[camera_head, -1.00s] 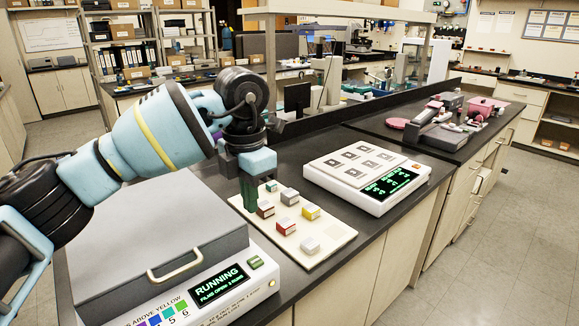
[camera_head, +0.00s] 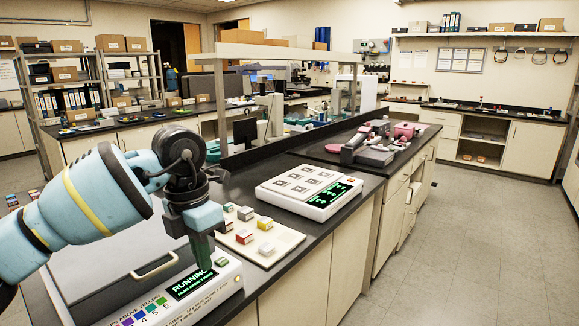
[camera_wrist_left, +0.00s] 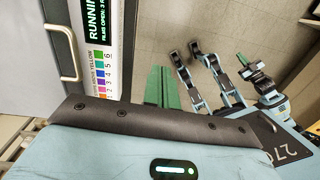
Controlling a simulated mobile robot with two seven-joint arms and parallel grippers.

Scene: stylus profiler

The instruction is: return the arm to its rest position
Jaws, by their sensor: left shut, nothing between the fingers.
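My left gripper (camera_head: 203,254) points down with its green fingers shut and empty. It is in front of the instrument's green "RUNNING" display (camera_head: 185,284) and covers part of it in the head view. The grey-lidded white instrument (camera_head: 95,250) has its lid down, with a handle (camera_head: 155,267) at its front edge. In the left wrist view, the green fingers (camera_wrist_left: 160,88) show together beside the instrument's coloured number strip (camera_wrist_left: 102,75). Parts of my own body and what looks like my other gripper show at the right; its jaws are unclear.
A cream board (camera_head: 275,240) with several coloured blocks lies right of the gripper. Behind it stands a white device (camera_head: 318,209) with a green display. A long bench with pink items (camera_head: 404,132) continues to the back. The floor at the right is clear.

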